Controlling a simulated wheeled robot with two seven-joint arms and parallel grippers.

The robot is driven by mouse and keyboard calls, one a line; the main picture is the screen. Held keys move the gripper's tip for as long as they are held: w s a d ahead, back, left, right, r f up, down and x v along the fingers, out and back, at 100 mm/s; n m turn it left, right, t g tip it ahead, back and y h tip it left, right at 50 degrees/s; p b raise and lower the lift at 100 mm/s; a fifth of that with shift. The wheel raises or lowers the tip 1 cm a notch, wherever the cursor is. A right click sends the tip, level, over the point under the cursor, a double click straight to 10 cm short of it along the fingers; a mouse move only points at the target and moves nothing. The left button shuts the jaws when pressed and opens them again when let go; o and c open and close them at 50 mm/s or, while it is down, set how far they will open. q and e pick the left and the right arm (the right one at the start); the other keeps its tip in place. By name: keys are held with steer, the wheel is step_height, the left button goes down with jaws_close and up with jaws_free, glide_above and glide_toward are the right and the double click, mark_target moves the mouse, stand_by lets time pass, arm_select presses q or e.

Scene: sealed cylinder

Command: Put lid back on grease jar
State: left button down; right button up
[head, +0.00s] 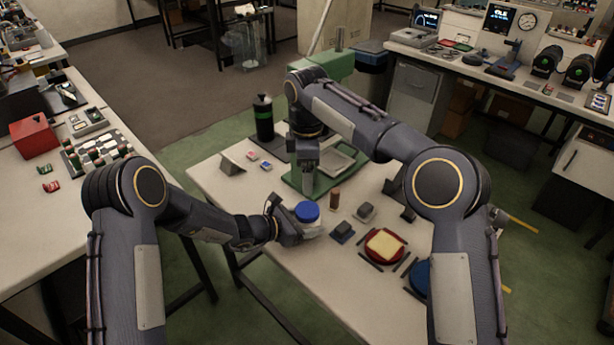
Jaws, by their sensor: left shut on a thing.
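A pale jar (312,231) with a round blue lid (307,211) on its top stands upright at the left front part of the table. The lid looks level; I cannot tell whether it is seated. My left gripper (298,229) is shut on the jar from its left side, below the lid. My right gripper (307,185) points down beyond the jar, over the green base of a machine, apart from the lid. Its fingers are too small and dark to tell whether they are open or shut.
A brown cylinder (334,199) and small dark blocks (342,232) stand right of the jar. A blue round thing (418,275) is partly behind my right arm. A black bottle (263,118) stands at the back.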

arm_select(q)
steer(key=shift+c, duration=1.2)
jaws_free()
steer(key=b+v, duration=0.1)
steer(key=v, duration=0.6)
steer(key=shift+s+a+r, duration=0.15)
steer(key=shift+s+a, duration=0.05)
steer(key=shift+a, duration=0.1)
